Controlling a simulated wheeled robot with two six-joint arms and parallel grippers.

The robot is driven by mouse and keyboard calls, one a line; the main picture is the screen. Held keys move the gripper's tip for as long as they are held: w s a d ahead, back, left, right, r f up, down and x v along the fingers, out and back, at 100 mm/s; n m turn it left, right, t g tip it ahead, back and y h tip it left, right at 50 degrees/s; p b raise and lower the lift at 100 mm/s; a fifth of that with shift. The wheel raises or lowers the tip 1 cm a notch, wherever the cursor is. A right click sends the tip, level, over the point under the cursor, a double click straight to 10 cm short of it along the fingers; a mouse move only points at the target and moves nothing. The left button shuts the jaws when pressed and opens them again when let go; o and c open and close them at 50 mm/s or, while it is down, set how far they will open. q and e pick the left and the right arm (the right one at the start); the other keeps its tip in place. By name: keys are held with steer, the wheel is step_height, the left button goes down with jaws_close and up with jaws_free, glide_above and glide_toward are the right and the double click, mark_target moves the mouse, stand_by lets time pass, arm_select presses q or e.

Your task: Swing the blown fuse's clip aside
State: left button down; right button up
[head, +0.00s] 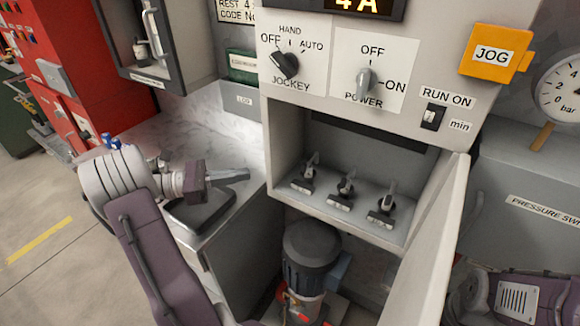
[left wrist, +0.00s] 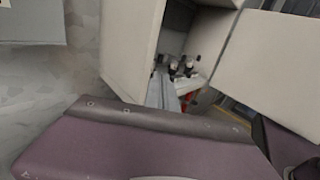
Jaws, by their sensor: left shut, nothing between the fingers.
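Three fuses with clips stand in a row on the floor of the open cabinet compartment in the head view: a left one (head: 307,174), a middle one (head: 344,188) and a right one (head: 385,204). Each has a small label in front; I cannot read these, nor tell which fuse is blown. My left gripper (head: 240,175) is shut and empty, left of the compartment and apart from the fuses. In the left wrist view its fingers (left wrist: 163,98) point toward the compartment, where some fuses (left wrist: 180,66) show small. My right gripper is not seen clearly; part of my right arm shows at the lower right.
The compartment's door (head: 428,248) hangs open on the right. The cabinet's left wall (head: 267,150) stands between my left gripper and the fuses. A dark tray (head: 200,212) lies below my left gripper. A pump motor (head: 310,262) stands under the compartment.

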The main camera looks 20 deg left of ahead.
arm_select(q)
steer(key=b, duration=0.1)
glide_toward(310, 163)
steer(key=d, duration=0.2)
steer(key=d+r, duration=0.1)
steer(key=d, duration=0.1)
steer(key=shift+w+d, duration=0.1)
steer(key=shift+w, duration=0.3)
